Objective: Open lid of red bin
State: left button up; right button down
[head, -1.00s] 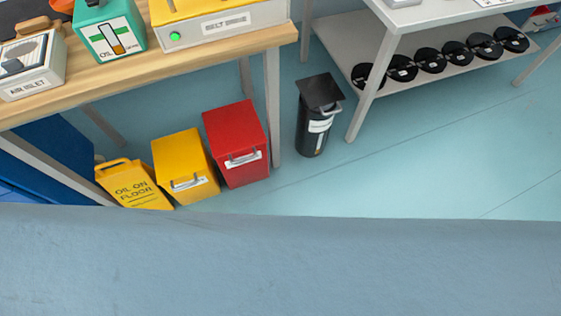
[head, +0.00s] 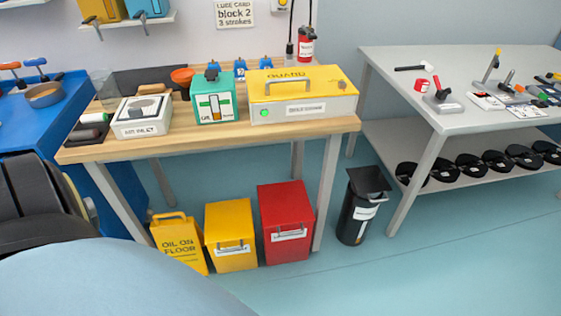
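The red bin (head: 287,226) stands on the floor under the right end of the wooden bench. Its lid looks closed, and a grey handle with a white label (head: 289,234) is on its front. A yellow bin (head: 231,238) of similar shape stands just to its left. Neither of my grippers is in view, so I cannot see whether they are open or shut.
The wooden bench (head: 221,141) overhangs the bins; its leg (head: 327,190) stands beside the red bin. A yellow "oil on floor" sign (head: 180,245) is at left, a black canister (head: 359,209) at right. A grey table (head: 462,118) stands further right. Floor before the bins looks clear.

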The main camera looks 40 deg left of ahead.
aim_at(283, 203)
jog(key=k, duration=0.2)
jog(key=u, duration=1.05)
